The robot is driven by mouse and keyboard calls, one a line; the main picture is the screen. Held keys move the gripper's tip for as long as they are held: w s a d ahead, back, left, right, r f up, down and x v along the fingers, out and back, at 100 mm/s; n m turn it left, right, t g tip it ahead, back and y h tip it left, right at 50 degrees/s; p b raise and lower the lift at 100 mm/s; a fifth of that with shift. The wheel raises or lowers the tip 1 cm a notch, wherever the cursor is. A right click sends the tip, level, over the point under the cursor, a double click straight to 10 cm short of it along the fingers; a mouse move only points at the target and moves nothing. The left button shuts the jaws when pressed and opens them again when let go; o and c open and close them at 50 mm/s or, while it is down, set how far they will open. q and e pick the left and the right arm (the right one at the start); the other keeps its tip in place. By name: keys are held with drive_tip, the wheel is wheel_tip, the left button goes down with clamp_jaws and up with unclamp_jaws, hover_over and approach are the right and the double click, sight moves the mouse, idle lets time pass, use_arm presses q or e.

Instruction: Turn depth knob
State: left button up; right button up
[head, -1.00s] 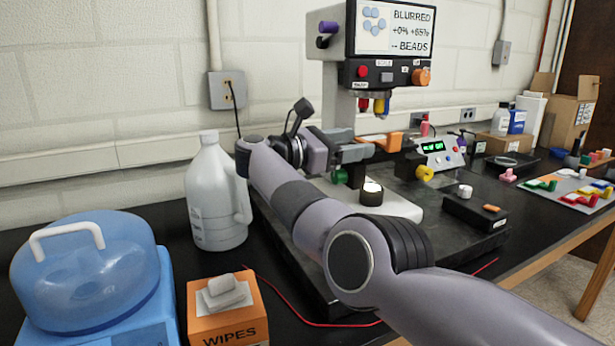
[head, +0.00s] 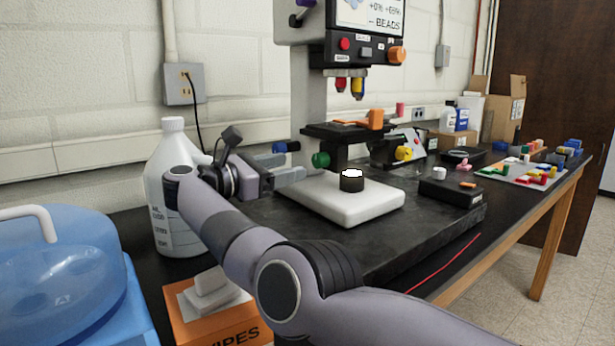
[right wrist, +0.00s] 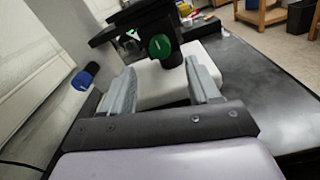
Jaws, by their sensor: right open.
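The microscope carries several knobs. A green knob (head: 321,160) sits on the near side under its black stage (head: 345,132), and a blue knob (head: 287,146) sits to its left. A yellow knob (head: 403,154) is on the right. I cannot read which is the depth knob. My right gripper (head: 297,166) is open and empty, just left of the green knob and apart from it. In the right wrist view, the green knob (right wrist: 160,47) shows beyond the gap between the open fingers (right wrist: 160,66); the blue knob (right wrist: 85,77) is outside the left finger. My left gripper is not in view.
A white jug (head: 172,200) stands behind my right arm. An orange wipes box (head: 225,325) and a blue-lidded container (head: 60,275) are at the near left. A black control box (head: 450,192) lies right of the white microscope base (head: 345,205). A red cable (head: 445,263) crosses the table.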

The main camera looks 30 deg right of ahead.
sight(316, 161)
drive_tip(key=shift+w+d, duration=0.15)
drive_tip(key=shift+d, duration=1.65)
drive_tip(key=shift+w+d, duration=0.1)
drive_tip(key=shift+d, duration=1.65)
drive_tip(key=c, duration=1)
